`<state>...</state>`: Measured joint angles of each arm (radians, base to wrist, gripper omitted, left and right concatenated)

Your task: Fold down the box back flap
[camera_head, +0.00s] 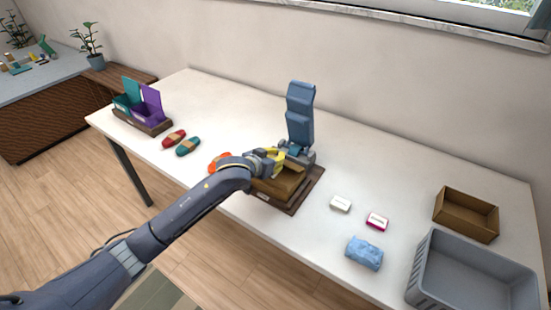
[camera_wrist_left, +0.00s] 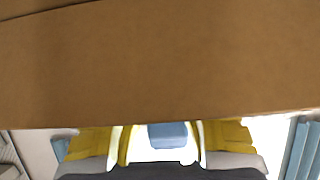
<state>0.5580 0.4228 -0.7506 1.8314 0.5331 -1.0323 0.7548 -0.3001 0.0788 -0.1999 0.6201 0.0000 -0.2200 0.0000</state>
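The brown cardboard box (camera_head: 276,189) sits on a dark brown board near the middle of the table. My left gripper (camera_head: 272,160), with yellow fingers, is at the box's upper part and hides some of it. In the left wrist view a brown cardboard panel (camera_wrist_left: 160,65) fills most of the picture. The left gripper's yellow fingers show below it, and the panel hides their tips, so I cannot tell how far they are apart there. The back flap cannot be told apart from the other panels. My right gripper is not in view.
A blue-grey segmented upright object (camera_head: 300,115) stands just behind the box. A grey bin (camera_head: 470,280), an open brown box (camera_head: 466,213), a blue lump (camera_head: 364,253) and two small packets lie right. Red (camera_head: 174,139) and teal (camera_head: 188,146) items lie left.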

